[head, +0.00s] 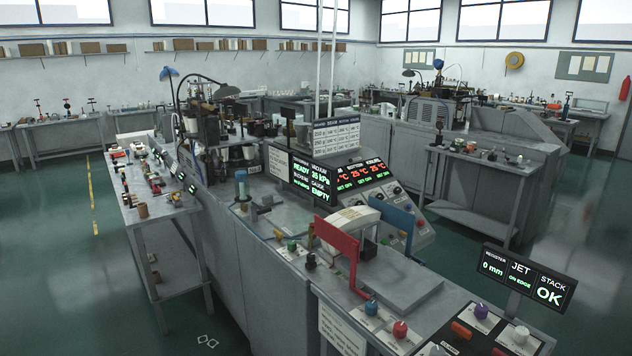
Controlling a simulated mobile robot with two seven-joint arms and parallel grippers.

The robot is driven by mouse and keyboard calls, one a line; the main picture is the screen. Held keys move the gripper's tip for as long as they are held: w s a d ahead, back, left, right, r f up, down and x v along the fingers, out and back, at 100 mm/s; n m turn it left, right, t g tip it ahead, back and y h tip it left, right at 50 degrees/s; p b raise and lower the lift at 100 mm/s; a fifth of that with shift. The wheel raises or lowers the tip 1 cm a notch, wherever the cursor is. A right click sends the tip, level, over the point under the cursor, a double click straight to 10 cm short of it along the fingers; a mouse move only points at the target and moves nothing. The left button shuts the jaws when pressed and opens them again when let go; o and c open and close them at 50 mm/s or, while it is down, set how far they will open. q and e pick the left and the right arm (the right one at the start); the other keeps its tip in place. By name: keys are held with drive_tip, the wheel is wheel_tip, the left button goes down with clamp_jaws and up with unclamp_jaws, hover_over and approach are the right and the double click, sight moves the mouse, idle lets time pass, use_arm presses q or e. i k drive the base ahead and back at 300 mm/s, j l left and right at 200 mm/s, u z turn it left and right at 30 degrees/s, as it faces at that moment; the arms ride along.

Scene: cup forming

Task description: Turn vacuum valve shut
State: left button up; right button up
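No part labelled as the vacuum valve can be made out at this size. A dark display (312,179) on the machine reads "READY" and "EMPTY" in green, with "35 kPa" under a vacuum heading. Several small fittings sit on the bench top in front of it: a green knob (292,245), a yellow piece (278,235) and a black knob (311,261). I cannot tell whether one of them is the valve or how it is turned. Neither of my grippers is in view.
A red panel (337,238) and a blue panel (393,214) stand up from the machine bench. A cluttered side table (166,246) stands left. Green floor (70,270) is open beyond it.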

sight(279, 236)
drive_tip(key=i+j, duration=0.3)
drive_tip(key=j, duration=0.15)
drive_tip(key=i+j+z, duration=0.1)
drive_tip(key=i+j, duration=0.2)
drive_tip(key=j, duration=0.15)
drive_tip(key=i+j, duration=0.3)
drive_tip(key=j, duration=0.15)
